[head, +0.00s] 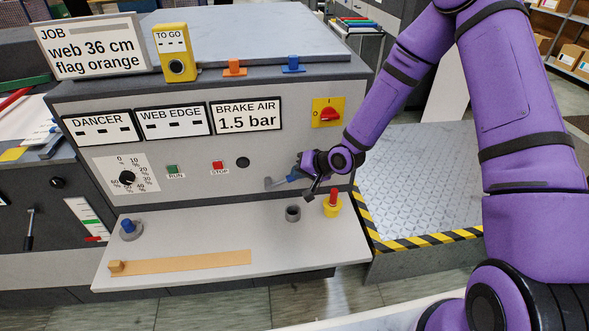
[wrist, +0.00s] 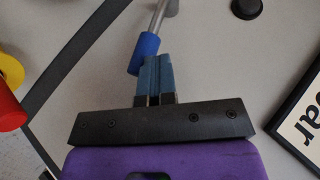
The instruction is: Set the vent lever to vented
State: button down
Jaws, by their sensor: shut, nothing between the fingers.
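The lever that I take for the vent lever (head: 270,183) is on the grey machine front, under the BRAKE AIR sign. It has a metal shaft and a blue grip, and the wrist view shows the shaft (wrist: 158,18) and the blue grip (wrist: 143,52) close up. My gripper (head: 300,174) is at the grip end of the lever. In the wrist view my gripper (wrist: 155,62) has its fingers shut together, with the tips right at the blue grip, which lies outside them. I cannot tell whether they touch. No vent position marking is readable.
A red rotary switch (head: 327,113) is above right. A round black button (head: 243,163) is left of the lever.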

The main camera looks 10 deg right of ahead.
jog(key=shift+d+f+y, duration=0.35)
jog(key=shift+d+f, duration=0.05)
jog(key=shift+f, duration=0.25)
jog(key=shift+d+f+y, duration=0.35)
jog(key=shift+f, duration=0.25)
jog(key=shift+s+d+f, duration=0.1)
jog(key=s+d+r, duration=0.6)
jog(key=r, duration=0.3)
dwell(0.3)
